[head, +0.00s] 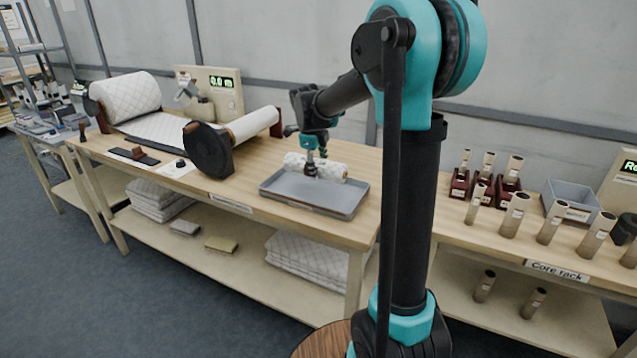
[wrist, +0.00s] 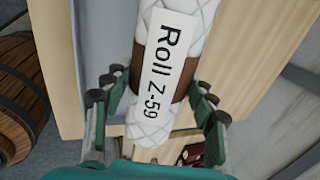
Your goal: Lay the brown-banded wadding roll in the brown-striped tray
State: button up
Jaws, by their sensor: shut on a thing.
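The white quilted wadding roll (wrist: 172,60) has a brown band around its middle and a label reading "Roll Z-59". My gripper (wrist: 155,105) has its fingers on either side of the roll at the band and is shut on it. In the head view the roll (head: 330,171) lies level under my gripper (head: 312,160), over the back part of a shallow grey tray (head: 345,210). I cannot tell whether it touches the tray. The tray shows no other thing in it, and no brown stripe on it can be made out. Its wall may show in the wrist view.
A large quilted roll (head: 130,95) and a black disc (head: 208,150) stand left on the wooden bench (head: 240,190). Cardboard cores (head: 514,214), dark red holders (head: 459,184) and a grey bin (head: 572,196) stand right. A wooden barrel (head: 320,342) is in front.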

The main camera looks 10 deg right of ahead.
jog(key=shift+f, duration=3.1)
jog(key=shift+f, duration=0.1)
jog(key=o, duration=1.1)
jog(key=shift+o, duration=0.2)
jog(key=v, duration=1.2)
